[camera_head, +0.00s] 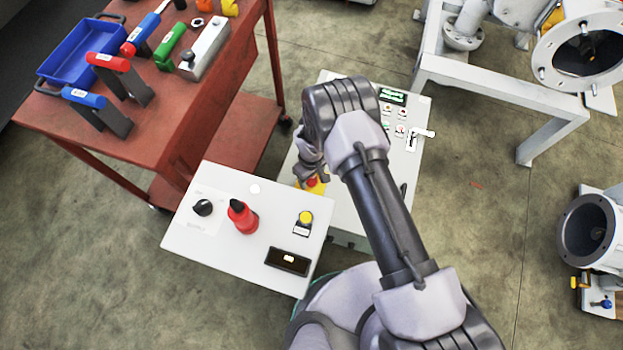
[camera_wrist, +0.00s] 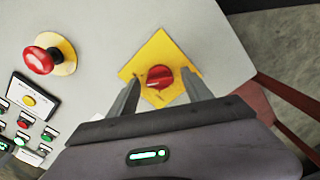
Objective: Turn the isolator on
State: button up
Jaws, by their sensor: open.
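The isolator is a red rotary knob on a yellow square plate (camera_wrist: 158,49), fixed to a pale panel. In the wrist view the red knob (camera_wrist: 160,77) lies between the two fingertips of my gripper (camera_wrist: 162,82). The fingers are apart, with a gap showing on each side of the knob; I cannot tell how far above the panel they are. In the head view my gripper (camera_head: 312,174) is over the left part of the panel. It hides most of the knob (camera_head: 312,182) there.
A red mushroom button (camera_wrist: 39,60) and several small buttons share the panel. A white box (camera_head: 262,217) with a black knob and a red handle stands close in front. A red-brown tool table (camera_head: 215,85) is at the left.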

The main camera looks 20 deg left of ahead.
aim_at(312, 179)
jog(key=shift+f, duration=0.1)
jog(key=c, duration=1.3)
jog(key=m, duration=0.3)
grip_shut()
jog(key=o, duration=1.3)
grip_release()
notch_tip(312, 179, up, 17)
jog(key=p, duration=0.7)
jog(key=shift+r, duration=0.2)
